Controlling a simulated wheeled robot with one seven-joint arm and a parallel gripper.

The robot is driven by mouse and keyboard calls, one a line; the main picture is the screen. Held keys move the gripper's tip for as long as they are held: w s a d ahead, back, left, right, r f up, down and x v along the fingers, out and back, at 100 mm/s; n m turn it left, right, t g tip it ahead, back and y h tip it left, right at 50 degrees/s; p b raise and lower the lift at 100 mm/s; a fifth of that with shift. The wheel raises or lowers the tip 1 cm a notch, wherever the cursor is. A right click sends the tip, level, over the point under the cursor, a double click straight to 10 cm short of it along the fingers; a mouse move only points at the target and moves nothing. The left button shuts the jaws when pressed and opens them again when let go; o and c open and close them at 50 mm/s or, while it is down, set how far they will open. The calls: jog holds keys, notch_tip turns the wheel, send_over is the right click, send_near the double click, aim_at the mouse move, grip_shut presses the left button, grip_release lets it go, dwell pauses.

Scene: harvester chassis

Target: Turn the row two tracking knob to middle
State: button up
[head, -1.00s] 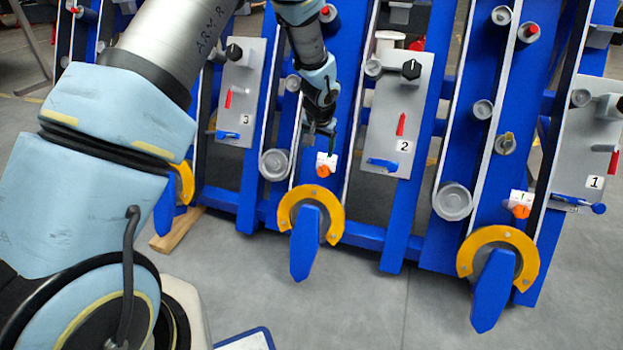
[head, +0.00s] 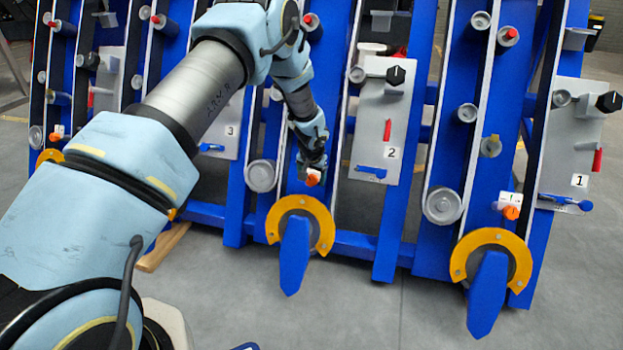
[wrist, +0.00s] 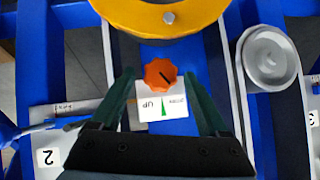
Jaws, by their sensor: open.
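An orange tracking knob (head: 313,180) sits on the blue row beam left of the panel marked 2 (head: 380,130), just above a yellow ring. In the wrist view the knob (wrist: 160,73) has a short dark pointer line slanting toward the lower right. A white label (wrist: 161,107) with "UP" and a green mark lies beside it. My gripper (wrist: 158,78) is open, with one dark green finger on each side of the knob and visible gaps between. In the head view my gripper (head: 312,166) is right at the knob and partly hides its label.
The yellow ring (wrist: 160,15) is close beyond the fingertips in the wrist view. A grey round cap (wrist: 268,58) stands to the right. Panel 2's blue lever (wrist: 45,128) is at the left. Another orange knob (head: 510,212) is on the row to the right.

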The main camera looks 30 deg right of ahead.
grip_shut()
dwell(0.7)
